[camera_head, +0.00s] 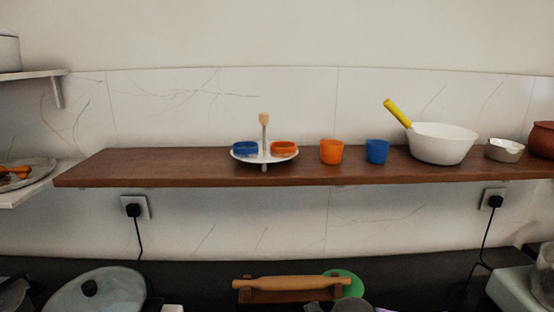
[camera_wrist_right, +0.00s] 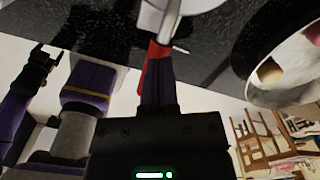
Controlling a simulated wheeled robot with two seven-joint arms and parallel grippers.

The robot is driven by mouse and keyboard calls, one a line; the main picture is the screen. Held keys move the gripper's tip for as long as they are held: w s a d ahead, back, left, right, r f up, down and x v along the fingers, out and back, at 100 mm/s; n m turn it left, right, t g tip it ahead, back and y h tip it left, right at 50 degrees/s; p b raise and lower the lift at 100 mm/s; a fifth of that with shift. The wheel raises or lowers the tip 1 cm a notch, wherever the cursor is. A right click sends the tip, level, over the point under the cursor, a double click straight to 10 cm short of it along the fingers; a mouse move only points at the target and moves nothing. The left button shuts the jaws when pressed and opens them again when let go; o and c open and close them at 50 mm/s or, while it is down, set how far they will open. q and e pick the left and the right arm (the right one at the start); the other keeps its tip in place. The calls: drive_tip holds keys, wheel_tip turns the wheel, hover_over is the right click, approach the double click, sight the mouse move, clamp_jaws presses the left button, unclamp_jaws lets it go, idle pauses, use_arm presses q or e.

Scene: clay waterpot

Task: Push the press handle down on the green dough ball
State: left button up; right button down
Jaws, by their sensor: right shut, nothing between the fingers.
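I cannot make out a press handle or a green dough ball for certain in either view. My right gripper (camera_wrist_right: 158,82) is shut and empty in the right wrist view, close to the dark countertop (camera_wrist_right: 100,25). A red piece (camera_wrist_right: 152,62) shows right beside its fingers, below a white object (camera_wrist_right: 180,12) cut off by the top edge; whether the fingers touch either is unclear. My left gripper (camera_wrist_right: 42,58) is at the left of this view, small and dark, its jaws unclear. Neither gripper shows in the head view.
In the head view, a rolling pin (camera_head: 290,282) lies on a wooden stand before a green round thing (camera_head: 353,277). A glass lid (camera_head: 95,295) is left. Above, a wooden shelf (camera_head: 200,173) holds cups and a white pan (camera_head: 440,145).

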use_arm(q)
drive_tip(key=shift+d+f, duration=0.15)
drive_tip(key=shift+d, duration=0.3)
use_arm(e)
drive_tip(key=shift+f, duration=0.25)
use_arm(q)
drive_tip(key=shift+a, duration=0.15)
use_arm(e)
drive_tip(key=shift+r, duration=0.2)
drive_tip(key=shift+r+p, duration=0.3)
drive_tip(key=shift+r, duration=0.05)
use_arm(q)
drive_tip(key=r+p, duration=0.4)
drive_tip(key=r, duration=0.1)
drive_tip(key=shift+w+r+p, duration=0.25)
drive_tip(key=shift+p, duration=0.1)
use_arm(e)
wheel_tip(320, 180, up, 6)
